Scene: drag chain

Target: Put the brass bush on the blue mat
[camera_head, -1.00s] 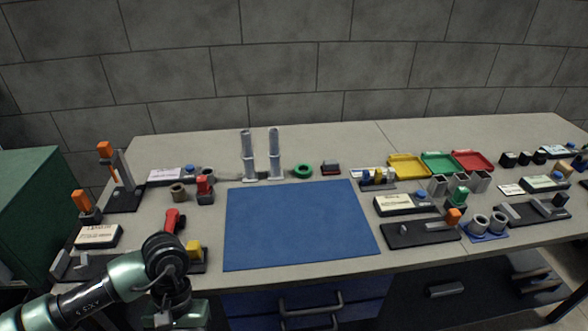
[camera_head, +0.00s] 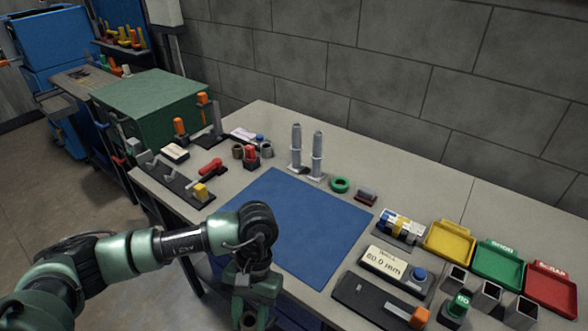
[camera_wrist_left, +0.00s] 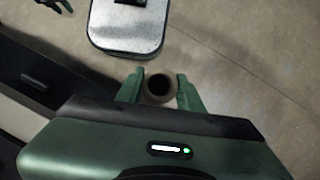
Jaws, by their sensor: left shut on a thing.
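My left gripper (camera_wrist_left: 158,88) is shut on a short tan ring, which I take for the brass bush (camera_wrist_left: 144,88). Its dark round bore faces the camera between the two green fingers. In the head view my left gripper hangs low at the bottom, in front of the bench; its fingertips and the bush are hidden there. The blue mat (camera_head: 300,225) lies flat and bare on the bench, beyond my left wrist, which covers its near-left part. My right gripper is not in view.
A brownish bush (camera_head: 237,151) and a red clamp-like part (camera_head: 250,158) stand beyond the mat's left side. Two upright grey cylinders (camera_head: 296,148) and a green ring (camera_head: 340,185) stand behind it. The wrist view shows floor below.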

